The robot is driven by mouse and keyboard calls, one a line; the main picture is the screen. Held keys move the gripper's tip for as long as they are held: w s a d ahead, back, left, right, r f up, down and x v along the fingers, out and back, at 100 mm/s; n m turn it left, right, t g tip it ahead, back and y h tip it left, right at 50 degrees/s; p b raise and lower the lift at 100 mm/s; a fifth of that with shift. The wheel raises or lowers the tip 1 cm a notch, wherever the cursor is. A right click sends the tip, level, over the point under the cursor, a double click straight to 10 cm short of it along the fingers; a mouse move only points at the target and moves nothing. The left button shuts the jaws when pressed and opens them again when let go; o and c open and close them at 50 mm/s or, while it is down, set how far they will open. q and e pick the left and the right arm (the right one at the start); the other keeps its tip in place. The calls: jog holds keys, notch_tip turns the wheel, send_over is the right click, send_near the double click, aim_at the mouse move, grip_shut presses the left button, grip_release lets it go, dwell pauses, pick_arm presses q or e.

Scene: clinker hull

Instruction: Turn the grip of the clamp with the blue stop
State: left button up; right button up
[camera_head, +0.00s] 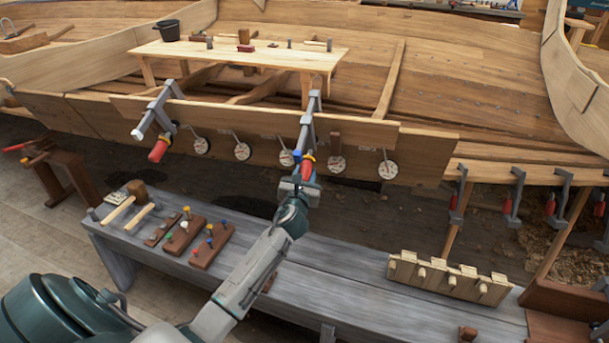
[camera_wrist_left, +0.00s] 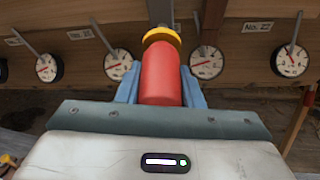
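A grey clamp (camera_head: 307,125) hangs over the hull plank at the middle. A yellow collar and a small bright blue piece (camera_head: 298,157) show at its lower end; the blue piece looks like its stop. Its red grip (camera_head: 307,168) points down toward my left gripper (camera_head: 297,184). In the left wrist view the red grip (camera_wrist_left: 160,78) stands between the two blue-grey fingers, which lie against its sides, with the yellow collar (camera_wrist_left: 161,36) above. My left gripper is shut on this grip. A second clamp (camera_head: 162,115) with a red grip (camera_head: 158,150) stands to the left. My right gripper is out of view.
Several round dials (camera_head: 242,151) with levers hang along the plank (camera_head: 420,160). A grey bench (camera_head: 340,285) below carries mallets (camera_head: 137,190), peg blocks (camera_head: 212,245) and a wooden rack (camera_head: 450,277). More red-gripped clamps (camera_head: 514,195) hang at right. A wooden table (camera_head: 240,55) stands behind.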

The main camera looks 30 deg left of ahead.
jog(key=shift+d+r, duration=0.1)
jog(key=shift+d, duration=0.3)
